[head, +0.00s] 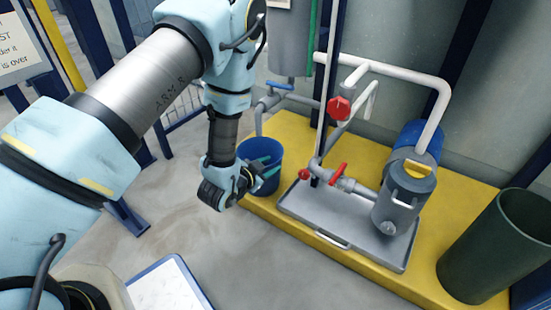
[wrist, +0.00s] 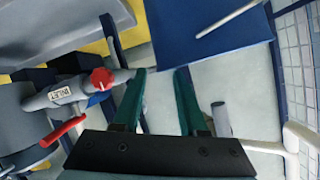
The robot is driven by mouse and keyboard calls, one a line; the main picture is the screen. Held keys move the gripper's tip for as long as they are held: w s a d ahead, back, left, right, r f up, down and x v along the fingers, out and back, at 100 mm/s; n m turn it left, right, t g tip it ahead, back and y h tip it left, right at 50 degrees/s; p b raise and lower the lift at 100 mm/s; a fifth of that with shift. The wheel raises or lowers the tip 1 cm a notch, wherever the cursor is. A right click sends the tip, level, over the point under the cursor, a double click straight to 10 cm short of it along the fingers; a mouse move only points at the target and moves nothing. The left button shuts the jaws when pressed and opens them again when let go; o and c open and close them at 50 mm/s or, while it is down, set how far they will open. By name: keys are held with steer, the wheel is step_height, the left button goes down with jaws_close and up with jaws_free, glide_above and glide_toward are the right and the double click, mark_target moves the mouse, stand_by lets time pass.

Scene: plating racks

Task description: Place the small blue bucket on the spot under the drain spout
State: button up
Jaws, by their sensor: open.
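The small blue bucket (head: 260,151) stands upright at the left part of the yellow platform in the head view. A grey pipe (head: 259,118) bends down from the tank and ends just above or behind the bucket's rim. I cannot tell whether it is centred over the bucket. My gripper (head: 270,167) is at the bucket's near side, its teal fingers in front of the wall; contact is unclear. In the wrist view, the fingers (wrist: 161,72) are apart with nothing clearly between them. A dark blue surface (wrist: 205,35) lies beyond them; I cannot tell whether it is the bucket.
A grey tray (head: 330,225) with a pump and red-handled valves (head: 339,173) stands right of the bucket on the yellow platform (head: 290,128). A dark green bin (head: 497,250) is at the far right. A blue-edged white board (head: 165,288) lies at front. Grey floor (head: 250,260) is clear.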

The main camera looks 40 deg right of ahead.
steer(key=p+v, duration=0.2)
steer(key=v, duration=0.5)
steer(key=shift+a, duration=0.15)
steer(key=shift+r, duration=0.15)
steer(key=w+a+r+n+t+y, duration=0.1)
steer(key=w+a+r+n+y, duration=0.15)
steer(key=w, duration=0.35)
steer(key=w+a+r+n+t+y, duration=0.1)
steer(key=w+a+r+n+y, duration=0.15)
steer(key=w, duration=0.35)
steer(key=w+a+r+n+y, duration=0.2)
steer(key=w+a+r, duration=0.1)
steer(key=a, duration=0.4)
steer(key=w+a+r+n+y, duration=0.2)
steer(key=w+a+r+n, duration=0.1)
steer(key=a, duration=0.4)
steer(key=s+a+r+n+g+y, duration=0.1)
steer(key=s+a+r+n, duration=0.3)
steer(key=a, duration=0.6)
steer(key=s+a+r+n+g+y, duration=0.2)
steer(key=s+a+r, duration=0.4)
steer(key=a, duration=0.4)
steer(key=shift+a+r+n+g+y, duration=0.3)
steer(key=shift+r+n+g, duration=0.4)
steer(key=shift+n, duration=0.3)
